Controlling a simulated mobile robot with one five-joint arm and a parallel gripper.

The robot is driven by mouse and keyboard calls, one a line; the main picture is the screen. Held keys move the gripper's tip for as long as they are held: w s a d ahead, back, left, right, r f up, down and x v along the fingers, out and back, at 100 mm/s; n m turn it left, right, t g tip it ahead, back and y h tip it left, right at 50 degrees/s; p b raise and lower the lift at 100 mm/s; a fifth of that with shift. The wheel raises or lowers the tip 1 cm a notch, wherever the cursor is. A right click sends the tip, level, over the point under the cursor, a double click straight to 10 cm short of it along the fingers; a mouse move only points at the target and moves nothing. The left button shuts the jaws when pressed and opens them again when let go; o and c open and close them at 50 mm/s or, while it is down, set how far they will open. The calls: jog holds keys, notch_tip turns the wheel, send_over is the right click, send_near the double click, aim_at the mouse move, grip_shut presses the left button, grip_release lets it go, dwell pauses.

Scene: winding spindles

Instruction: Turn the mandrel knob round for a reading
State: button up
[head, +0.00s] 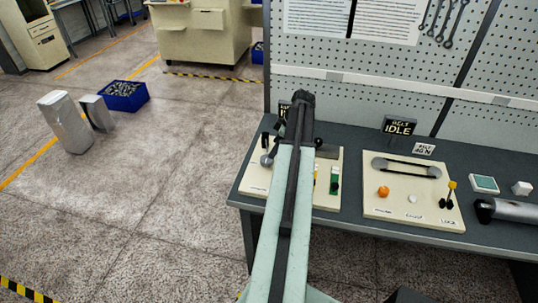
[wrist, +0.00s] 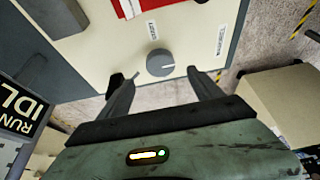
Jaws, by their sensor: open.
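A round grey knob (wrist: 160,62) with a light pointer mark stands on a cream panel (wrist: 100,55) in the wrist view, near the panel's edge. Small labels on the panel are too small to read surely, so I cannot confirm that this is the mandrel knob. My gripper (wrist: 163,73) is open, one finger to the left and one to the right of the knob in the picture. Gaps show between the knob and both fingers. I cannot tell how far the fingertips are from the panel.
A second panel (head: 390,206) with a belt, an orange button and a yellow-tipped lever lies to the right. A belt sign (head: 398,126) reads IDLE. A pegboard (head: 390,80) rises behind.

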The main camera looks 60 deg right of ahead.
aim_at(267, 158)
jog(key=b+x, duration=0.7)
jog(key=x, duration=0.1)
jog(key=shift+f, duration=0.1)
jog(key=c, duration=1.3)
jog(key=shift+w+d, duration=0.1)
jog(key=shift+c, duration=0.4)
